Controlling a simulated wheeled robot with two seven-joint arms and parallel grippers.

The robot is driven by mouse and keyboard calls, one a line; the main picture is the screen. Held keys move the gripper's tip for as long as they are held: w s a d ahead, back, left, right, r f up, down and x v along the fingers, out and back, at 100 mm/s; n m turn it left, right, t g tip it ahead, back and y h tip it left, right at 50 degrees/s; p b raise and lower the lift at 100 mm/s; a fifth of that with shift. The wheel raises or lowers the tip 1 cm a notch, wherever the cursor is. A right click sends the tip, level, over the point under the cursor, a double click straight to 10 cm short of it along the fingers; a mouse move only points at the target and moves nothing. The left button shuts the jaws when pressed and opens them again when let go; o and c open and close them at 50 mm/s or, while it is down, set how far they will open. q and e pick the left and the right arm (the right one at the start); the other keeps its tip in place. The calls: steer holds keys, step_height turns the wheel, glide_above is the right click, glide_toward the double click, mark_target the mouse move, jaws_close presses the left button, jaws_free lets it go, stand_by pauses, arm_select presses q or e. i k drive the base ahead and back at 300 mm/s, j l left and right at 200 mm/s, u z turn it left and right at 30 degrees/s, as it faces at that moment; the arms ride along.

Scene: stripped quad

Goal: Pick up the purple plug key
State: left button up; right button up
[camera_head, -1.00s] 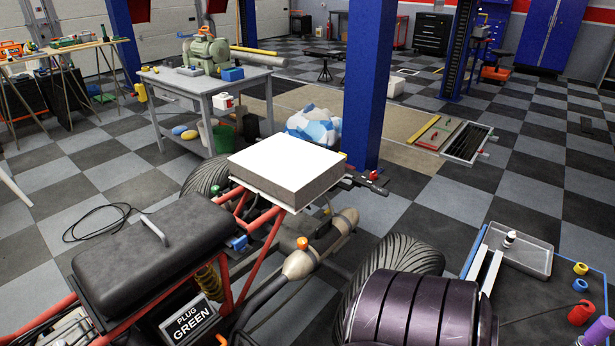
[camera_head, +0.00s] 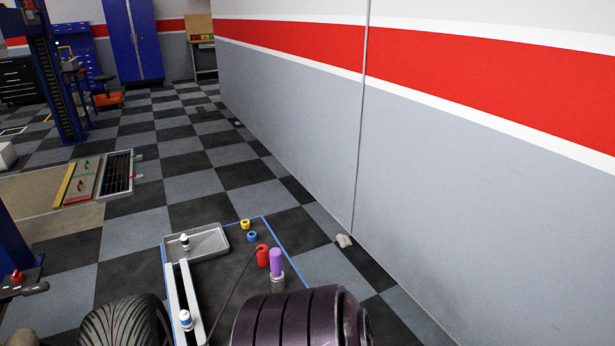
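The purple plug key (camera_head: 276,261) stands upright in the head view, a purple cylinder with a metal lower end (camera_head: 278,281). It is on a dark mat with a blue edge (camera_head: 303,266), just right of a red item (camera_head: 262,255). The dark ribbed cylinder in front comes close to its lower end. Neither of my grippers is in view.
A dark ribbed cylinder (camera_head: 292,322) and a black tyre (camera_head: 125,328) fill the near foreground. A grey tray (camera_head: 208,243), white rails (camera_head: 178,298), a yellow ring (camera_head: 245,224) and a blue ring (camera_head: 252,236) lie near the key. A grey wall (camera_head: 450,200) bounds the right.

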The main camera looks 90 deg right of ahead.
mark_target(277, 274)
steer(key=z, duration=2.5)
